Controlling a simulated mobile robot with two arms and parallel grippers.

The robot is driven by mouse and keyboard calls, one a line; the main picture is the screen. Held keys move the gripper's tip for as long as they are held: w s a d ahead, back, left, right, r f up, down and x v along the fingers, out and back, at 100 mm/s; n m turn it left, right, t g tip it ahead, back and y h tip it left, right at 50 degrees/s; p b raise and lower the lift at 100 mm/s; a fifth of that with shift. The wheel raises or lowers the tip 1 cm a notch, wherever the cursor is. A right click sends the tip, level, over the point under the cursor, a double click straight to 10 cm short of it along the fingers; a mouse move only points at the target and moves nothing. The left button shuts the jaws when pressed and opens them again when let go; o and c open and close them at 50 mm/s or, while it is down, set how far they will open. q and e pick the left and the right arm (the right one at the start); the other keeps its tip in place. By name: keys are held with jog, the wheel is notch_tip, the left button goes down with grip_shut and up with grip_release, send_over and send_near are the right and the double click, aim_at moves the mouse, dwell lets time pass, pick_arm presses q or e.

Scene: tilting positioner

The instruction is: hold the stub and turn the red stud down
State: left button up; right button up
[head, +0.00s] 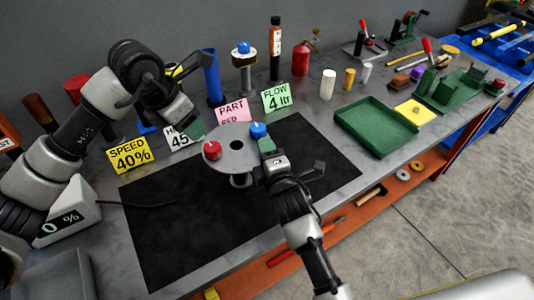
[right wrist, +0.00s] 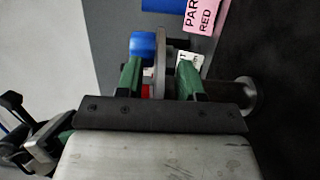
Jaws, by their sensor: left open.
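The positioner's grey round plate (head: 232,163) has a dark central hole and stands on a short post (head: 240,181). A red stud (head: 212,150) is on its left side and a blue stud (head: 258,130) at its upper right. My left gripper (head: 193,133) is open and empty, just left of the red stud and apart from it. My right gripper (head: 266,145) is at the plate's right edge by the blue stud. In the right wrist view its green fingers (right wrist: 160,75) are apart, either side of the plate edge, with gaps visible. The blue stud (right wrist: 143,45) shows there too. I cannot pick out the stub.
A black mat (head: 170,240) lies under the positioner. Sign cards, including a pink card (head: 232,110) reading PART RED, stand behind it. A blue post (head: 212,80) and bottle (head: 275,55) stand at the back. A green tray (head: 375,127) is right.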

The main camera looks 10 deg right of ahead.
jog(key=shift+c, duration=0.4)
grip_shut()
dwell(0.9)
